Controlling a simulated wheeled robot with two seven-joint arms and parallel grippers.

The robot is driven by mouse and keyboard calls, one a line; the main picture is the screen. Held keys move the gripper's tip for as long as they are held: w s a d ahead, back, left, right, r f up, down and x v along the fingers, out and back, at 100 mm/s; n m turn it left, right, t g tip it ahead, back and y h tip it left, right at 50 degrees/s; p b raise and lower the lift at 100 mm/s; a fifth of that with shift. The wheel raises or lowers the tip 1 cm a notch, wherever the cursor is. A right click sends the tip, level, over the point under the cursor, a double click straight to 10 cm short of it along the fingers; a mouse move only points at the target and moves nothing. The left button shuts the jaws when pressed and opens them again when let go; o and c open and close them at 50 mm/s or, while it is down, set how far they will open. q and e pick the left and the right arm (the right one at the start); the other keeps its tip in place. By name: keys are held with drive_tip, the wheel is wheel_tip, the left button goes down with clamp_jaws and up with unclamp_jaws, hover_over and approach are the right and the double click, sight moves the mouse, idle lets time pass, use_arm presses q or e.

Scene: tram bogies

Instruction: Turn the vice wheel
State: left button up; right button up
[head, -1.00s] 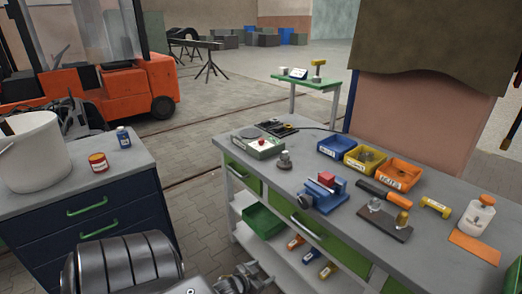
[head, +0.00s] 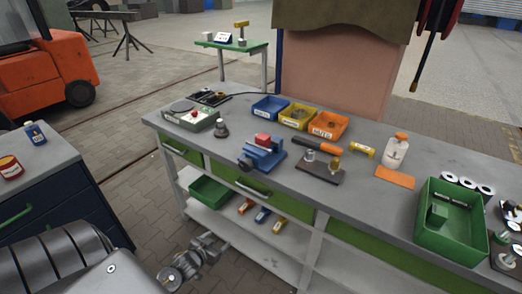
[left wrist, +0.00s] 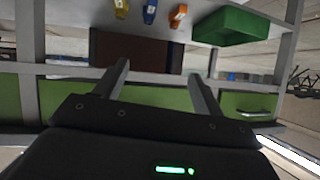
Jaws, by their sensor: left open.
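The blue vice (head: 262,157) stands on the workbench near its front edge, with a red block (head: 263,139) at its top. Its small grey wheel (head: 245,163) is on the left, front-facing side. My left gripper (head: 195,262) is low in front of the bench, below and left of the vice, clearly apart from it. In the left wrist view, the left gripper (left wrist: 160,80) is open with nothing between its fingers. That view faces the bench's front and lower shelf; the vice and wheel are not in it. My right gripper is not in view.
The workbench (head: 360,190) also holds a knob-topped grey piece (head: 221,129) beside the vice, small bins (head: 297,116), an orange-handled tool (head: 318,149) and a green crate (head: 451,222). A blue cabinet (head: 70,212) stands left. Floor between them is free.

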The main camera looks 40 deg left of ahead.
sight(244, 167)
use_arm(q)
drive_tip(key=shift+w+d+r, duration=0.1)
drive_tip(key=shift+w+r, duration=0.05)
drive_tip(key=shift+r, duration=0.05)
drive_tip(key=shift+c, duration=1.2)
drive_tip(key=w+r+n+t, duration=0.1)
drive_tip(key=w+r, duration=0.1)
drive_tip(key=r, duration=0.3)
drive_tip(key=w+r+n+t+p, duration=0.1)
drive_tip(key=w+r, duration=0.1)
drive_tip(key=r, duration=0.3)
drive_tip(key=w+a+r+n+t+p, duration=0.1)
drive_tip(key=w+r, duration=0.1)
drive_tip(key=r, duration=0.3)
drive_tip(key=shift+w+r+n+t, duration=0.1)
drive_tip(key=shift+r+n+t, duration=0.05)
drive_tip(key=shift+n+t, duration=0.2)
drive_tip(key=shift+c, duration=0.2)
wheel_tip(244, 167, up, 11)
drive_tip(key=d+n+t+h, duration=0.2)
drive_tip(key=n, duration=0.3)
drive_tip(key=w, duration=0.3)
drive_tip(key=w+p, duration=0.1)
drive_tip(key=w, duration=0.3)
drive_tip(key=w+p, duration=0.1)
drive_tip(key=w, duration=0.3)
drive_tip(key=shift+w+d+f, duration=0.15)
drive_tip(key=shift+w+f, duration=0.1)
drive_tip(key=c, duration=0.7)
drive_tip(key=shift+m, duration=0.35)
